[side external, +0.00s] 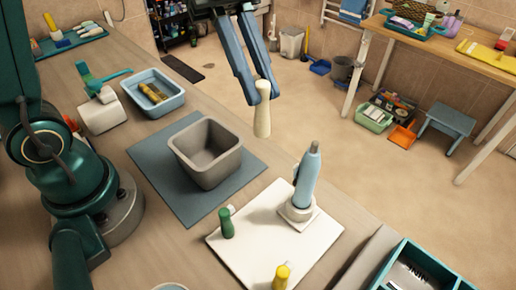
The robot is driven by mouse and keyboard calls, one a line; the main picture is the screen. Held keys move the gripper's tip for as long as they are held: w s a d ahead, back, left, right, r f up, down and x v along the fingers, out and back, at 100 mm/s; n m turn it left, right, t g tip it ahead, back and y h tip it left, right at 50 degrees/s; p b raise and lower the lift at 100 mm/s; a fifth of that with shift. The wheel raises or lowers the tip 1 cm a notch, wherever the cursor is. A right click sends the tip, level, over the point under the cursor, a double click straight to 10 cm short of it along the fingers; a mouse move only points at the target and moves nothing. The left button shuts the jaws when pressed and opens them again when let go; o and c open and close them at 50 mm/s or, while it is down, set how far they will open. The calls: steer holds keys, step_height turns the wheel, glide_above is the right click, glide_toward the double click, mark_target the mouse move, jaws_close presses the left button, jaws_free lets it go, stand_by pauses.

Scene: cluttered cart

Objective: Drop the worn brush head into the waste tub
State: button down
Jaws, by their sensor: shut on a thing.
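My gripper (262,97) is shut on a slim, cream-coloured piece (262,121), which appears to be the worn brush head. It hangs roughly upright in the air, above and to the right of the waste tub as seen here. The waste tub (209,172) is a grey-brown open box on a dark grey mat (196,207), and it looks empty. A blue brush handle (307,179) stands upright on a pale base on a white board, with no head seen on its narrow tip.
The white board (256,243) also carries a green bottle (226,223) and a yellow one (281,277). A blue tray (154,93) with yellowish items lies behind the mat. A teal-edged box (425,269) stands at the lower right.

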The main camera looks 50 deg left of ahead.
steer(key=s+a+f+n+t, duration=0.2)
steer(key=a+n, duration=0.1)
steer(key=a, duration=0.8)
step_height(320, 180, down, 6)
steer(key=shift+w+a+f, duration=0.15)
steer(key=shift+w, duration=0.05)
steer(key=c, duration=0.8)
jaws_free()
steer(key=v, duration=0.5)
steer(key=shift+a, duration=0.15)
